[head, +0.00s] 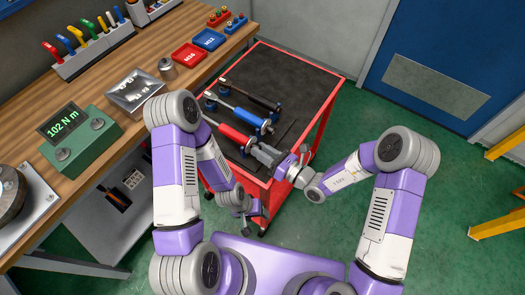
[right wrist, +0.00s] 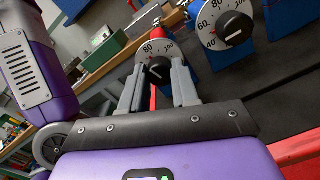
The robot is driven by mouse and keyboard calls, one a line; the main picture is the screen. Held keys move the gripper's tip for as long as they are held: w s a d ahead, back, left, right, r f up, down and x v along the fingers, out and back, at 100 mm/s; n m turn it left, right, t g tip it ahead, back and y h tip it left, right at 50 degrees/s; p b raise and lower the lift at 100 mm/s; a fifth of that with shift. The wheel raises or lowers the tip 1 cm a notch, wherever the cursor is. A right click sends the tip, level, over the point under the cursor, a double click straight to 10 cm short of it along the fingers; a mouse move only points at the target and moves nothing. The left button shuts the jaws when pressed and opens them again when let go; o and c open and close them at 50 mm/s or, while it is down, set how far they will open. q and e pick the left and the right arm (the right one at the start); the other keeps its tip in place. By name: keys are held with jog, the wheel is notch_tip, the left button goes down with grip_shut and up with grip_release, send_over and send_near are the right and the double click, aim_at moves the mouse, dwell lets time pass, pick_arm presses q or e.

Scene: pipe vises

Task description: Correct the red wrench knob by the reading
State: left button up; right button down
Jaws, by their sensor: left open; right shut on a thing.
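The red wrench (head: 233,134) lies on the cart, its end hidden at my right gripper (head: 267,157). In the right wrist view its grey dial (right wrist: 144,56) shows 80 and 100, and its black knob (right wrist: 158,68) sits between the fingertips of my right gripper (right wrist: 157,76), which is shut on it. The exact dial setting is too small to read. A green tester (head: 80,140) on the bench displays 102 N m. My left gripper (head: 247,211) is open and empty, low beside the cart's near side.
A blue wrench (head: 238,113) and a black wrench (head: 250,93) lie farther back on the red cart (head: 331,107). The blue wrench's dial (right wrist: 226,28) is close to my right gripper. The bench (head: 150,58) holds red and blue trays and a tool rack.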

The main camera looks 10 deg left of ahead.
jog(key=n+b, duration=0.1)
jog(key=n, duration=0.3)
jog(key=shift+f+n, duration=0.1)
jog(key=shift+n, duration=0.3)
jog(key=shift+n+b, duration=0.55)
jog(key=shift+n, duration=1.45)
jog(key=c, duration=0.8)
grip_release()
jog(key=p+v, duration=0.1)
jog(key=v, duration=0.6)
jog(key=shift+s+d, duration=0.1)
jog(key=shift+d, duration=0.2)
